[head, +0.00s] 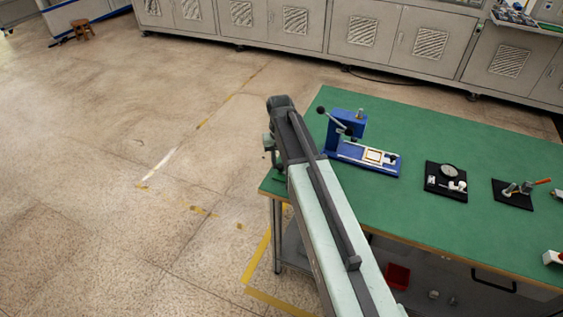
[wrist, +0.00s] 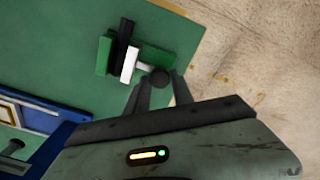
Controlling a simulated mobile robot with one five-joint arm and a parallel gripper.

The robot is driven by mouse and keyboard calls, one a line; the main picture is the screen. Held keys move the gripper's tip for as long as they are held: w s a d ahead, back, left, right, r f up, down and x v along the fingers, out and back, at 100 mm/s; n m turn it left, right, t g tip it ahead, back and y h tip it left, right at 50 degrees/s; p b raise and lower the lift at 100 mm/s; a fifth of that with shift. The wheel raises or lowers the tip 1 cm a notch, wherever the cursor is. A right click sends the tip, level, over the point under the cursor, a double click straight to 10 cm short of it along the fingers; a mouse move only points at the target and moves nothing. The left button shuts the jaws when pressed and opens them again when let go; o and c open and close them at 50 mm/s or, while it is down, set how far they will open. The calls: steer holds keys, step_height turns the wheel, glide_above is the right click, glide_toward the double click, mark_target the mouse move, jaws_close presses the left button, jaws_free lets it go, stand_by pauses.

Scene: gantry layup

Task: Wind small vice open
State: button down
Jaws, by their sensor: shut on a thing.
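The small vice (wrist: 152,60) sits near the corner of the green table top in the wrist view. It has green blocks, a dark bar and a white part, with a short light spindle leading to a round dark knob (wrist: 160,77). My gripper (wrist: 158,82) has one finger on each side of this knob and is shut on it. In the head view my arm covers most of this corner, and I cannot make out the vice clearly there. My gripper (head: 270,150) shows at the table's left edge in that view.
A blue press (head: 345,135) stands on the green table (head: 450,125) close to my arm. A black mat with a round gauge (head: 449,171) and another mat with tools (head: 513,194) lie further right. Open floor (head: 120,150) is at left.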

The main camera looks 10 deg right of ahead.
mark_target(280, 165)
steer(key=n, duration=1.2)
steer(key=shift+s+a+n, duration=0.1)
steer(key=shift+n, duration=0.2)
stand_by(0.4)
steer(key=c, duration=1.1)
jaws_free()
steer(key=shift+r+p, duration=0.5)
step_height(280, 165, up, 7)
steer(key=p, duration=0.7)
steer(key=shift+f, duration=0.15)
